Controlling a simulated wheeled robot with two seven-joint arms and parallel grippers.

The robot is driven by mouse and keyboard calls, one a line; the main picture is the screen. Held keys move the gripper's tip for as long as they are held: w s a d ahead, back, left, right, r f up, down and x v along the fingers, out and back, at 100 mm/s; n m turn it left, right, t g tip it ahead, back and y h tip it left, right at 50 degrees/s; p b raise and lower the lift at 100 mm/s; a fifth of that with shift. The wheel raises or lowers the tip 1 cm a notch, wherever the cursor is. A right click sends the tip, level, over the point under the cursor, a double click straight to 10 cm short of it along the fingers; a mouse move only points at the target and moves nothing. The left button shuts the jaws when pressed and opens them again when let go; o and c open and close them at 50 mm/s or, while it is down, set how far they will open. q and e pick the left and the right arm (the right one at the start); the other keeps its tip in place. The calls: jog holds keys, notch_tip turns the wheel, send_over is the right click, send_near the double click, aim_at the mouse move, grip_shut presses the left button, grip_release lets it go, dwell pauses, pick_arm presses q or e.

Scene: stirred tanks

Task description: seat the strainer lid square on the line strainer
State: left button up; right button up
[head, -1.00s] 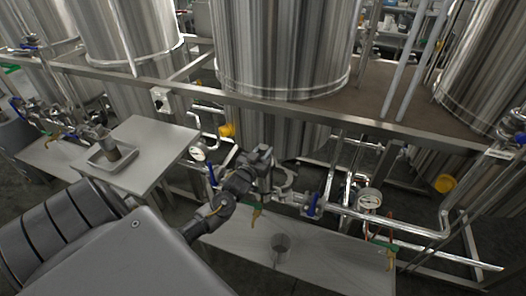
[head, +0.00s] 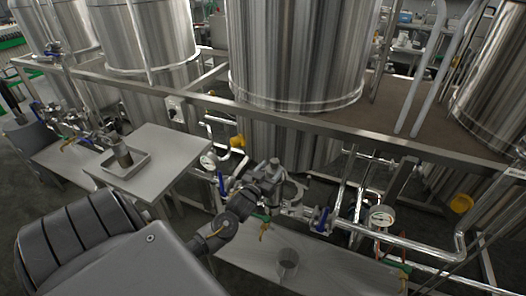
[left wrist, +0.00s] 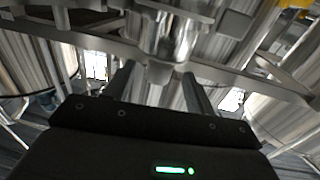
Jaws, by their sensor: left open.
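The line strainer (head: 291,208) is the steel body on the pipe run at the middle of the head view, beside a blue valve handle. My left gripper (head: 271,174) is right at its top and hides part of it. In the left wrist view the two dark fingers (left wrist: 160,88) stand apart, with a small grey block (left wrist: 160,72) and a shiny steel cylinder (left wrist: 175,38) seen between and beyond them. I cannot tell the strainer lid apart from the gripper and fittings, nor whether it sits square. My right gripper is not in view.
A steel table (head: 330,275) below the strainer carries a grey cup-like cylinder (head: 288,262). A side table (head: 185,145) at left holds a tray (head: 142,164) with a cylinder (head: 122,153) in it.

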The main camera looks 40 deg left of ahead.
pick_arm(q)
jog(key=b+v, duration=0.1)
jog(key=v, duration=0.6)
jog(key=shift+s, duration=0.4)
jog(key=s+d+f+m+g+h, duration=0.1)
jog(key=s+f+g, duration=0.25)
jog(key=f, duration=0.75)
jog(key=s+d+f+m+g, duration=0.15)
jog(key=s+f, duration=0.35)
jog(key=f, duration=0.7)
jog(key=s+f+m+g+h, duration=0.1)
jog(key=s+f+g, duration=0.3)
jog(key=f, duration=0.7)
jog(key=s+d+f+g, duration=0.2)
jog(key=s+d+f, duration=0.2)
jog(key=s, duration=0.6)
jog(key=s+d+f+m+g+h, duration=0.1)
jog(key=s+d+f+g, duration=0.2)
jog(key=s+f, duration=0.4)
jog(key=s+d+f+g+h, duration=0.1)
jog(key=s+d+f, duration=0.5)
jog(key=s, duration=0.6)
jog(key=shift+s+g, duration=0.3)
jog(key=shift+g, duration=0.5)
jog(key=shift+d+f+m, duration=0.1)
jog(key=shift+f+m, duration=0.05)
jog(key=shift+m, duration=0.1)
